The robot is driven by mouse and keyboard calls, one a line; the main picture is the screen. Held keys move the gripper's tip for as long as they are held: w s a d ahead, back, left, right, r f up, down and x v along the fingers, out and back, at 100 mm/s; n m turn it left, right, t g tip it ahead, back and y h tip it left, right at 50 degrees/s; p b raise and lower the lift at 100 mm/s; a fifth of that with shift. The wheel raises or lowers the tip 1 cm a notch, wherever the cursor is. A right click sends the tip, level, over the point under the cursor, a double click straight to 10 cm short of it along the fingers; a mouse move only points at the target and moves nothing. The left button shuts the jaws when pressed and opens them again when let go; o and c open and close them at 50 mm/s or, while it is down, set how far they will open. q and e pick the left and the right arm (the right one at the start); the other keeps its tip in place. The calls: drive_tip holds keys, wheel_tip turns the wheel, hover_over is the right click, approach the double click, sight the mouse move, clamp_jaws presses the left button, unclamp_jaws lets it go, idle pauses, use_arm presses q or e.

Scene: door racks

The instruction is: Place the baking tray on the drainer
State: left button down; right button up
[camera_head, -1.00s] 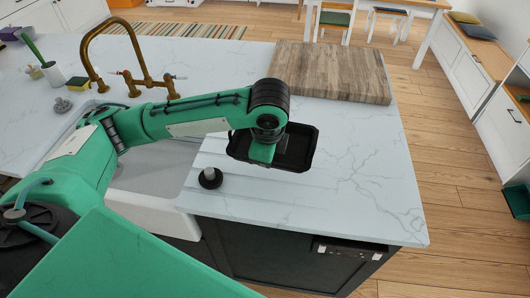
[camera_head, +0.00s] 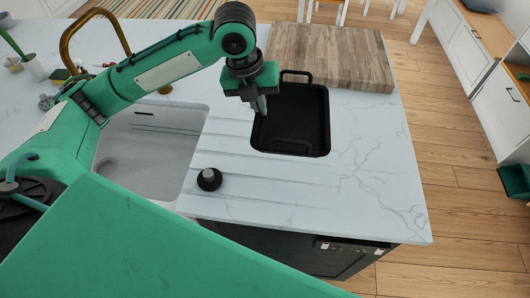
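The black baking tray (camera_head: 305,118) lies flat on the white marbled worktop, with a wire handle at its far end and another at its near end. The drainer (camera_head: 225,152) is the grooved worktop strip right of the sink. The tray is at the grooves' right side; how far it overlaps them is hard to tell. My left gripper (camera_head: 260,106) points down at the tray's left edge and hides part of it. Its fingers overlap in this view, so their gap and any contact with the tray are unclear. My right gripper is not seen.
The white sink (camera_head: 150,150) is left of the drainer, with a brass tap (camera_head: 95,35) behind it. A small black round object (camera_head: 209,179) stands near the front edge. A wooden board (camera_head: 330,55) lies behind the tray. Worktop right of the tray is clear.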

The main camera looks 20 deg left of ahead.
use_arm(q)
drive_tip(key=p+x, duration=0.1)
drive_tip(key=x, duration=0.4)
drive_tip(key=s+a+p+x, duration=0.1)
drive_tip(key=x, duration=0.4)
drive_tip(key=s+a+x, duration=0.1)
drive_tip(key=x, duration=0.4)
drive_tip(key=shift+s+a+f+p, duration=0.1)
drive_tip(key=shift+f+p, duration=0.25)
drive_tip(key=shift+p, duration=0.05)
drive_tip(key=x, duration=0.2)
drive_tip(key=p+x, duration=0.1)
drive_tip(key=shift+s+a+f, duration=0.25)
drive_tip(key=shift+a+f, duration=0.05)
drive_tip(key=shift+f, duration=0.45)
drive_tip(key=c, duration=2)
unclamp_jaws()
drive_tip(key=shift+f, duration=0.1)
drive_tip(key=o, duration=0.3)
drive_tip(key=b+v, duration=0.2)
drive_tip(key=v, duration=1)
